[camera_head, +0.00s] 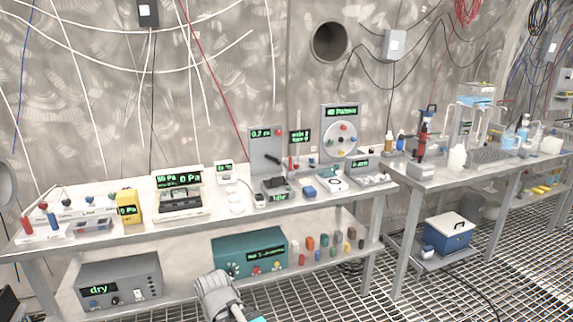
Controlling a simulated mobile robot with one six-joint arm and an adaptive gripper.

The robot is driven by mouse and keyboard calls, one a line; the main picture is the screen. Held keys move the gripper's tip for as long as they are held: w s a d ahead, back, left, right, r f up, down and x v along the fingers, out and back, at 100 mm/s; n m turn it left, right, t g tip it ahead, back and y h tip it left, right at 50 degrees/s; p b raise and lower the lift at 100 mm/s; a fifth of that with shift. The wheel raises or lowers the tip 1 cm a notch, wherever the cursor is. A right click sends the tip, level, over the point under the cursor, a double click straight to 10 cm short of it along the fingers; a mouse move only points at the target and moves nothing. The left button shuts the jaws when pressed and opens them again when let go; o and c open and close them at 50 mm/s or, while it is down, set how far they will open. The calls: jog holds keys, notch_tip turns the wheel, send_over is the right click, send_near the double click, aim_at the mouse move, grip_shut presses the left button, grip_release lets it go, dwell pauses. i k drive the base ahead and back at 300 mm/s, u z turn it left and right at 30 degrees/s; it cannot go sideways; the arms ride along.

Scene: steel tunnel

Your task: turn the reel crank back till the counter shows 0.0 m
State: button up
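A grey upright panel (257,150) stands on the long bench, a little left of the picture's middle. The green counter display (260,133) at its top seems to read 0.7 m. A small dark bar on the panel's lower right looks like the crank (272,158). The crank's handle and the reel cannot be made out clearly at this size. A grey-white link of my arm shows at the bottom edge, well below and in front of the bench. My gripper is not visible, and nothing of mine touches the panel.
A small green display (299,137) and a taller panel with a round dial (341,146) stand right of the crank panel. A dark boxed device (276,187) sits in front of it. A teal box (249,252) is on the lower shelf. Grated floor lies in front.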

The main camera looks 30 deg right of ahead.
aim_at(277, 160)
jog(key=z, duration=0.55)
jog(key=i, duration=0.95)
jog(key=u, duration=0.05)
